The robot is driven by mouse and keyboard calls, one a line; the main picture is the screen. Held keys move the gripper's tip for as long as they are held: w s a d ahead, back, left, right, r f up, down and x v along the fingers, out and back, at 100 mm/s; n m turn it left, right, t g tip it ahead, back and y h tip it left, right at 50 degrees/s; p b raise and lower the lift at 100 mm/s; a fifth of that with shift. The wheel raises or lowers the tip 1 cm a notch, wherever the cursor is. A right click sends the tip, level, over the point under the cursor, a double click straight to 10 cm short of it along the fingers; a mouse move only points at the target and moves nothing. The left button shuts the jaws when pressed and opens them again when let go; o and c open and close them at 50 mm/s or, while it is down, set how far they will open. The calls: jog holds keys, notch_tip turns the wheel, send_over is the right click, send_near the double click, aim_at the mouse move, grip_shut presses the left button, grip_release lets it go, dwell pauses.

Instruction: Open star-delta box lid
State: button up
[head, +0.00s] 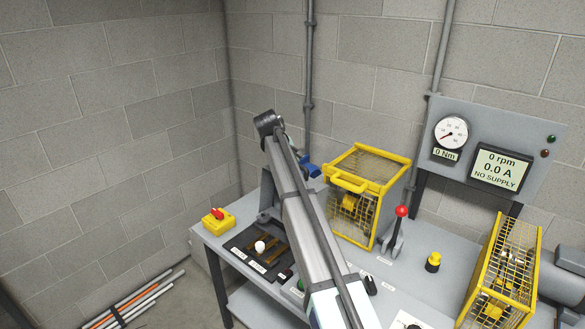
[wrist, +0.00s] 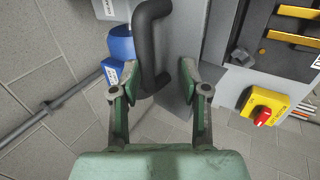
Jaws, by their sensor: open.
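The star-delta box (head: 282,262) stands at the left of the bench, with dark interior and brass strips showing. A grey plate, apparently its lid (wrist: 184,40), stands steeply raised beside the strips in the wrist view. A black bent handle (wrist: 152,42) is next to this plate; its lower end lies between the fingertips of my gripper (wrist: 158,80). My gripper is open, with green fingers on either side of the handle. I cannot tell whether a finger touches it. In the head view my arm hides the gripper and most of the lid.
A yellow switch box with a red knob (head: 216,220) sits at the bench's left corner, also in the wrist view (wrist: 263,107). A yellow cage (head: 365,185) and red-knobbed lever (head: 397,230) stand to the right. A blue object (wrist: 120,45) is left of the handle.

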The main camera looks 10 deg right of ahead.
jog(key=v, duration=0.9)
jog(key=shift+d, duration=0.2)
jog(key=c, duration=0.7)
jog(key=shift+m+g, duration=0.3)
jog(key=shift+m, duration=0.5)
jog(key=w+d, duration=0.1)
jog(key=d, duration=0.1)
jog(key=w+d+b, duration=0.1)
jog(key=d, duration=0.1)
jog(key=w+d+b, duration=0.1)
jog(key=w+d, duration=0.1)
jog(key=d, duration=0.1)
jog(key=shift+f, duration=0.35)
grip_shut()
jog(key=w+d+m+g+y+b, duration=0.1)
jog(key=w+d+m+y, duration=0.1)
jog(key=w+d+m, duration=0.55)
jog(key=s+a+f+m+p, duration=0.2)
jog(key=a+f+m+p, duration=0.2)
jog(key=f+m, duration=0.5)
jog(key=shift+s+a+f+g+y+p, duration=0.2)
jog(key=shift+s+a+g+y+p, duration=0.15)
jog(key=shift+p, duration=0.3)
